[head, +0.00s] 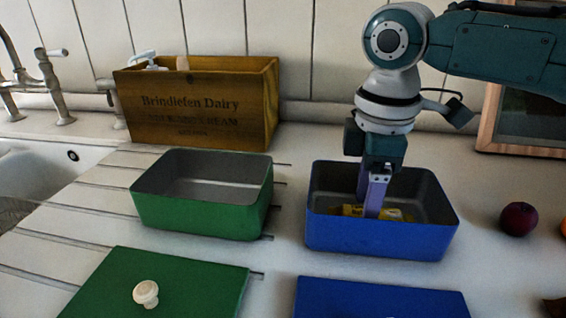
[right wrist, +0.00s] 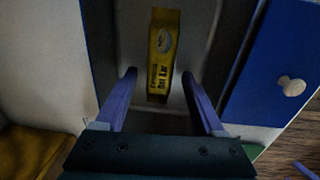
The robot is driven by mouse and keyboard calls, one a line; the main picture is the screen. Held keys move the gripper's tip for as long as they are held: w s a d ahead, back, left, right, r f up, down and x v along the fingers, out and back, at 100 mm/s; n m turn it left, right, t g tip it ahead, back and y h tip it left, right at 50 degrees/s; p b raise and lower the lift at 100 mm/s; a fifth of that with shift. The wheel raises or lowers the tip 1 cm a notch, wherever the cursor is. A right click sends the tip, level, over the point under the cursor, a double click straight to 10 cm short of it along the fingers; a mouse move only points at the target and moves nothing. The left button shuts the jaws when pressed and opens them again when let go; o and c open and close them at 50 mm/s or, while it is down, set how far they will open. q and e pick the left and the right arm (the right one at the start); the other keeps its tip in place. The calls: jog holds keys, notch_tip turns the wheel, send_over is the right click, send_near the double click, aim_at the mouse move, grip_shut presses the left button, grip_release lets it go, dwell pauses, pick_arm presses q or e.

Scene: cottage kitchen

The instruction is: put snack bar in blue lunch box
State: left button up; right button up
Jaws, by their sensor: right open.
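The blue lunch box (head: 382,238) stands open on the counter, right of centre in the head view. The yellow snack bar (head: 352,210) lies inside it on the floor of the box, partly hidden by my gripper and the front wall. In the right wrist view the snack bar (right wrist: 163,55) lies lengthwise ahead of the fingertips. My right gripper (head: 372,205) points down into the box. In the right wrist view its purple fingers (right wrist: 160,78) are apart, with nothing held between them. My left gripper is not in view.
An open, empty green lunch box (head: 200,214) stands to the left. A green lid (head: 190,285) with a white knob and a blue lid (head: 380,298) lie in front. A wooden crate (head: 200,105) stands behind. A plum (head: 518,219) lies at the right.

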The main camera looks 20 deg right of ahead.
notch_tip(320, 180, up, 12)
jog(key=p, duration=0.1)
jog(key=shift+s+a+f, duration=0.15)
jog(key=shift+s+a, duration=0.05)
jog(key=shift+s, duration=0.1)
jog(key=shift+p, duration=0.3)
